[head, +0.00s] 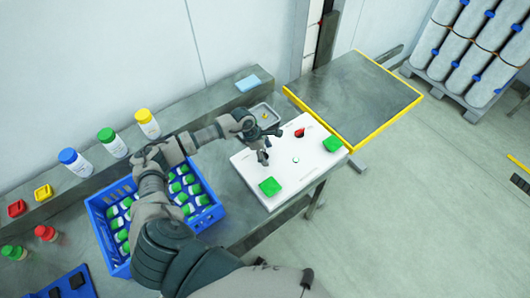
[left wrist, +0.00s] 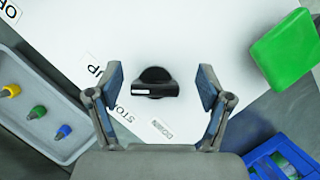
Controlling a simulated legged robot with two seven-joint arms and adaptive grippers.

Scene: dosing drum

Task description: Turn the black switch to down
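The black switch (left wrist: 155,86) sits on the white panel (left wrist: 190,25) in the left wrist view. Its handle lies roughly crosswise in the picture, with a white mark near its left end. Labels beside it read UP (left wrist: 93,72), STOP and, less clearly, DOWN (left wrist: 161,130). My left gripper (left wrist: 160,87) is open, with one finger on each side of the switch and visible gaps between. In the head view my left gripper (head: 268,145) is over the left part of the white panel (head: 286,168) and hides the switch. My right gripper is not in view.
Green blocks (head: 270,187) and (head: 333,145) and a red part (head: 299,132) are on the panel. A blue crate (head: 215,212) of green-capped bottles stands left. A grey tray (head: 265,115) lies behind the panel. A yellow-edged platform (head: 355,95) is clear at the right.

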